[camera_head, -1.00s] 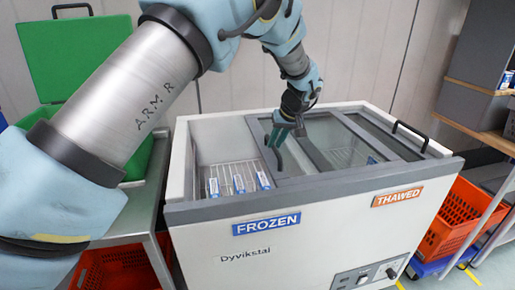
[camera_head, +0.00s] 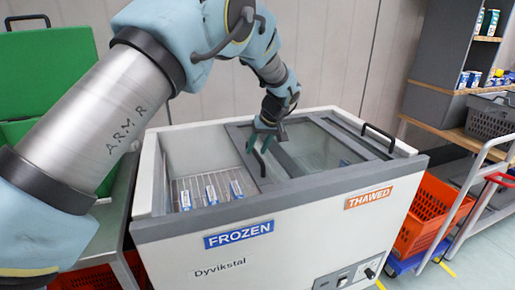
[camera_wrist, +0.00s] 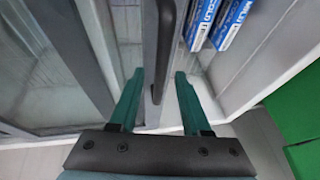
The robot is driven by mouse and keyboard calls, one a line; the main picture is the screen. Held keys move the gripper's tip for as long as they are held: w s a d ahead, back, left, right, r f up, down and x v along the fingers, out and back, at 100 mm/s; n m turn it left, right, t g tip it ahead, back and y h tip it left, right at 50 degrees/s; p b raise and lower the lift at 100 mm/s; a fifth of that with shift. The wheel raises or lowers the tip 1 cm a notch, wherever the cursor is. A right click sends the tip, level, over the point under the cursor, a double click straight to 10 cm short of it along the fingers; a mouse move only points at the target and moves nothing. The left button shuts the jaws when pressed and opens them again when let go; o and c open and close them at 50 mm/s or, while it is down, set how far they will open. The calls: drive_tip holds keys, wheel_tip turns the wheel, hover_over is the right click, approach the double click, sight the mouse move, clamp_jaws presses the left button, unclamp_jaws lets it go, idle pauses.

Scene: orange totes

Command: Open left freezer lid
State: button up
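The white chest freezer (camera_head: 225,262) stands in front of me, with a FROZEN label on the left and a THAWED label on the right. The left lid (camera_head: 243,160) is slid to the right, and the frozen compartment's left part is uncovered. Several blue-and-white cartons lie there in a wire basket (camera_head: 186,183). My gripper (camera_head: 257,150) is at the left lid's left edge. In the wrist view my gripper (camera_wrist: 157,78) has its green fingers apart, with the lid's black handle (camera_wrist: 164,62) between them; a gap shows on both sides.
The right lid has a black handle (camera_head: 379,139) at its far right. A green bin (camera_head: 50,75) stands at the left. Orange totes (camera_head: 432,215) on a trolley and a shelf with a grey basket (camera_head: 490,116) are at the right.

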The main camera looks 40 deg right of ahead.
drive_tip(key=b+v, duration=0.2)
drive_tip(key=v, duration=0.8)
drive_tip(key=shift+r, duration=0.3)
drive_tip(key=shift+s, duration=0.15)
drive_tip(key=w+a+f+n+g, duration=0.1)
drive_tip(key=w+a, duration=0.4)
drive_tip(key=a, duration=0.5)
drive_tip(key=w+a+f+g, duration=0.1)
drive_tip(key=w+a, duration=0.5)
drive_tip(key=a, duration=0.5)
drive_tip(key=w+a+f+n+g, duration=0.1)
drive_tip(key=w+a, duration=0.4)
drive_tip(key=a, duration=0.5)
drive_tip(key=s+a+f, duration=0.1)
drive_tip(key=s+a, duration=0.2)
drive_tip(key=a, duration=0.6)
drive_tip(key=s+a+f+n, duration=0.1)
drive_tip(key=s+a, duration=0.3)
drive_tip(key=a, duration=0.5)
drive_tip(key=s+a+f+n, duration=0.1)
drive_tip(key=s+a, duration=0.3)
drive_tip(key=a, duration=0.5)
drive_tip(key=shift+a+f, duration=0.4)
drive_tip(key=shift+f, duration=0.05)
